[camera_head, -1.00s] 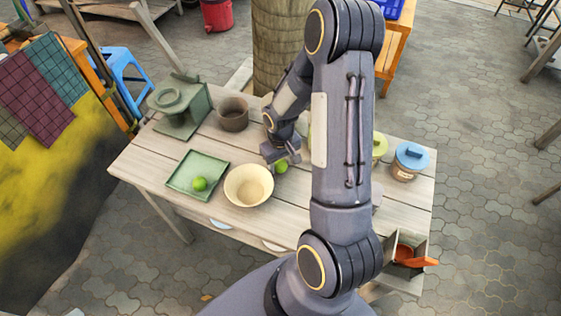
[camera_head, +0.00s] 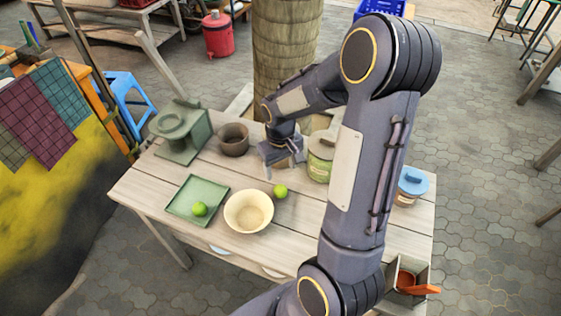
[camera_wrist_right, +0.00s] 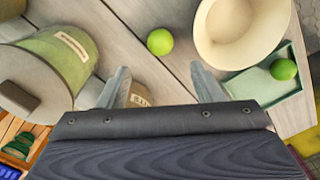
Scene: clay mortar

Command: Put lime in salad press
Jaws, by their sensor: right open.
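A green lime (camera_head: 280,190) lies loose on the wooden table, right of the cream bowl (camera_head: 249,211). A second lime (camera_head: 200,209) rests on the square green tray (camera_head: 184,202). A green press-like device (camera_head: 182,140) with a round top stands at the back left corner; I cannot be sure it is the salad press. My right gripper (camera_head: 284,160) is open and empty, behind and above the loose lime, apart from it. In the right wrist view the loose lime (camera_wrist_right: 160,42) sits beyond the open fingertips (camera_wrist_right: 162,82). My left gripper is not in view.
A brown clay mortar (camera_head: 233,139) stands left of my right gripper. A green lidded canister (camera_head: 321,157) is close on its right. A blue-lidded jar (camera_head: 411,186) stands at the table's right side. My right arm hides part of the table's right half.

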